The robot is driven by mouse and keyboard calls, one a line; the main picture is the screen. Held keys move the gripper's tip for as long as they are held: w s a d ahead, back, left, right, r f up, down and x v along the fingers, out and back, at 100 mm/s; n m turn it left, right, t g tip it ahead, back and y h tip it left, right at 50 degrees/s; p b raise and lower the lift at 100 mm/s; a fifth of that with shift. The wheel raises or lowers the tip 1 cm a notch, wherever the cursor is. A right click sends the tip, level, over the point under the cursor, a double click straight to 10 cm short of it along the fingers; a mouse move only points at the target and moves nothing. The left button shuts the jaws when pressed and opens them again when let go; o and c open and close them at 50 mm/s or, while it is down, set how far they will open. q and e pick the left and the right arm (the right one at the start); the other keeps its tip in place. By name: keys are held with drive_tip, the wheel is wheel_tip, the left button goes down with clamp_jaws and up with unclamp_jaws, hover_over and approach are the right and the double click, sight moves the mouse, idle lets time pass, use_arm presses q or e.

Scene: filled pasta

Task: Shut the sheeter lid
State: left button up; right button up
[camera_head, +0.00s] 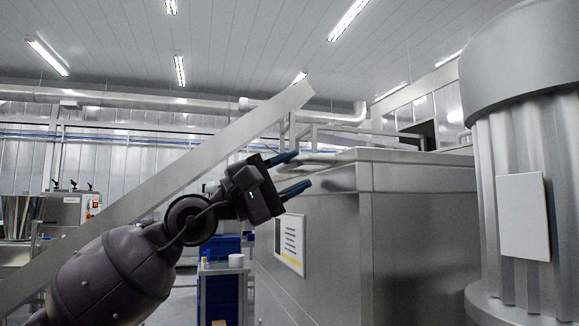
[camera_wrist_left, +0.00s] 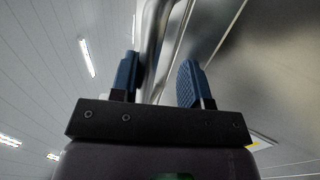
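A large grey metal machine cabinet (camera_head: 415,235), which looks like the sheeter, fills the middle right of the head view. A pale metal bar or rail (camera_head: 318,160) lies along its top left edge; I cannot tell for certain which part is the lid. My left gripper (camera_head: 303,168) is at that top left edge, its two blue fingers apart and pointing right. In the left wrist view a rounded metal bar (camera_wrist_left: 153,45) runs between the open fingers, with a gap to the right finger; contact is unclear. My right gripper is not in view.
A long slanted metal beam (camera_head: 215,150) runs behind my left arm. A ribbed steel column (camera_head: 515,170) with a white plate stands close on the right. A trolley with blue bins (camera_head: 222,265) stands in the background, below the gripper.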

use_arm(q)
drive_tip(key=shift+w+r, duration=0.1)
drive_tip(key=shift+a, duration=0.1)
drive_tip(key=shift+a, duration=0.2)
drive_tip(key=b+v, duration=0.2)
drive_tip(key=v, duration=0.8)
drive_tip(key=shift+f, duration=0.2)
drive_tip(key=shift+s, duration=0.2)
